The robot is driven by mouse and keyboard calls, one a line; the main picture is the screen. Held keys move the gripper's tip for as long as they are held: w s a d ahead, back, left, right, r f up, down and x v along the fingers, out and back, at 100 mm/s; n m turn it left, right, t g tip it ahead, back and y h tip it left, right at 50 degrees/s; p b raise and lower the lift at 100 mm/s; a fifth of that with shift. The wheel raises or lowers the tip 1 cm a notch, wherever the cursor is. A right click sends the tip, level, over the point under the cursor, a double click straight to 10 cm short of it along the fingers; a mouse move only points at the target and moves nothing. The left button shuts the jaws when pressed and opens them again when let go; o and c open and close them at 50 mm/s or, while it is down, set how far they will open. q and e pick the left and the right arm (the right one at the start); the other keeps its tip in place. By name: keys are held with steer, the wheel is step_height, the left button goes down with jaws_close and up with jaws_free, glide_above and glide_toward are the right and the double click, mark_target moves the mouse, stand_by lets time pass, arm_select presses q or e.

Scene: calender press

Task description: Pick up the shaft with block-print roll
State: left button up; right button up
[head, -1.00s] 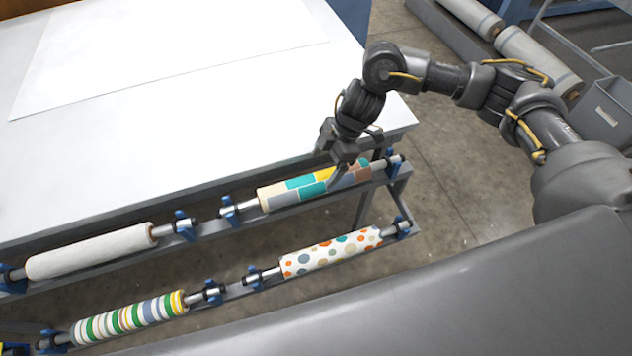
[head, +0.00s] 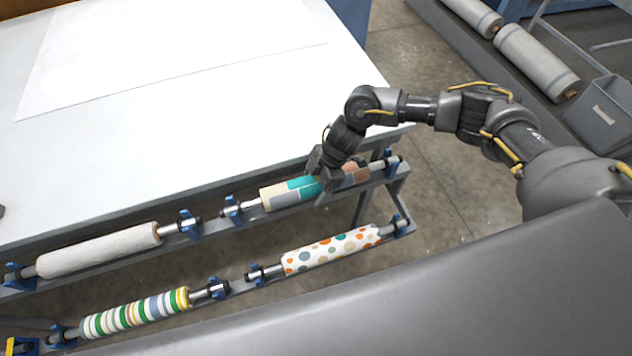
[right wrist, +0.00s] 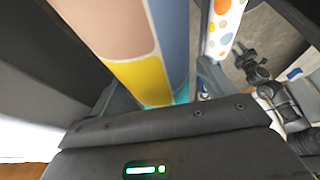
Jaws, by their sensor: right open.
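The shaft with the block-print roll (head: 288,192), with patches of teal, grey, cream and brown, rests in blue holders on the upper rail at the right. My right gripper (head: 330,184) is open and right at this roll, hiding part of its middle. In the right wrist view the roll (right wrist: 130,45) fills the space just ahead of the gripper, with pink, yellow and blue patches close up. I cannot tell whether the fingers touch it. My left gripper is not clearly in view.
A white roll (head: 100,250) lies on the same rail at left. A striped roll (head: 135,312) and a dotted roll (head: 330,249) lie on the lower rail. The white table (head: 180,130) is just behind. Grey rolls (head: 535,62) and a grey bin (head: 602,115) stand at upper right.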

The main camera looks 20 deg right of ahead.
mark_target(311, 181)
steer(key=shift+c, duration=0.3)
steer(key=c, duration=1.3)
steer(key=shift+r, duration=0.1)
steer(key=shift+r+b, duration=0.5)
steer(key=s+a+r+b, duration=0.1)
steer(key=s+a+r, duration=0.1)
steer(key=s+r, duration=0.2)
steer(key=s+a+r+b, duration=0.1)
steer(key=s+a+r, duration=0.1)
steer(key=s+r, duration=0.2)
steer(key=s+a+r+b, duration=0.1)
steer(key=s+a+r, duration=0.2)
steer(key=s+r, duration=0.1)
steer(key=shift+a, duration=0.1)
